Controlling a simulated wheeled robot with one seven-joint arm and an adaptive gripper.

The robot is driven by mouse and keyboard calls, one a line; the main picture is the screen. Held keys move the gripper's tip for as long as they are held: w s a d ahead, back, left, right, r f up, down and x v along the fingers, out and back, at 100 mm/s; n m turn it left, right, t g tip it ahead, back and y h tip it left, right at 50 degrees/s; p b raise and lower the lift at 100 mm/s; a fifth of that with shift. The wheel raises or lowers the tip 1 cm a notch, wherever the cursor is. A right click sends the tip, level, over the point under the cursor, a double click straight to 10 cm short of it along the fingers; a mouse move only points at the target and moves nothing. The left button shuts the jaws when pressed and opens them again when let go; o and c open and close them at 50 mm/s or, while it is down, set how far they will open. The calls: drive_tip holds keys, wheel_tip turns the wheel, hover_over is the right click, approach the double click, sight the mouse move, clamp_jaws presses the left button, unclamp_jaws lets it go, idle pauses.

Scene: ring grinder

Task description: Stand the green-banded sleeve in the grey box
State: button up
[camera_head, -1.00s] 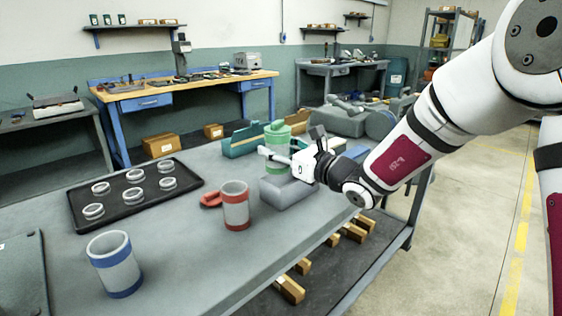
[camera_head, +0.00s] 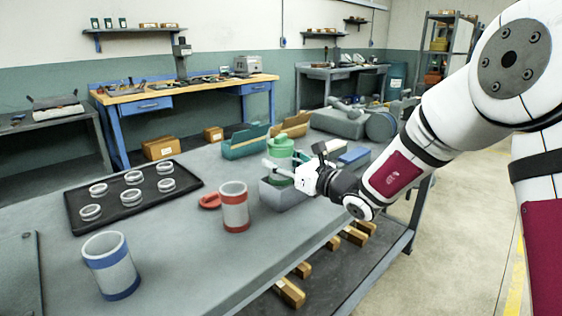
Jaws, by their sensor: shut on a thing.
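The green-banded sleeve (camera_head: 281,149) is upright at the back of the grey box (camera_head: 284,198), with its green upper part showing. My gripper (camera_head: 278,170) comes in from the right and is shut on the sleeve, with a pale finger across its front. The sleeve's lower part is hidden behind the finger and the box's front wall. It appears to be within the box opening, but I cannot tell whether it touches the floor of the box.
A red-banded sleeve (camera_head: 235,208) stands just left of the box, beside a red cap (camera_head: 210,201). A blue-banded sleeve (camera_head: 111,265) stands at front left. A black tray (camera_head: 79,217) holds several rings. Green (camera_head: 245,143) and tan (camera_head: 291,126) bins stand behind.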

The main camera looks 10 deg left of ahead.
drive_tip(key=shift+f+b, duration=0.3)
drive_tip(key=shift+f, duration=0.15)
drive_tip(key=o, duration=0.9)
drive_tip(key=shift+r, duration=0.1)
drive_tip(key=shift+r+p, duration=0.2)
drive_tip(key=shift+p, duration=0.1)
drive_tip(key=v, duration=0.4)
drive_tip(key=p+v, duration=0.1)
drive_tip(key=v, duration=0.7)
drive_tip(key=shift+r+p, duration=0.3)
drive_tip(key=shift+p, duration=0.05)
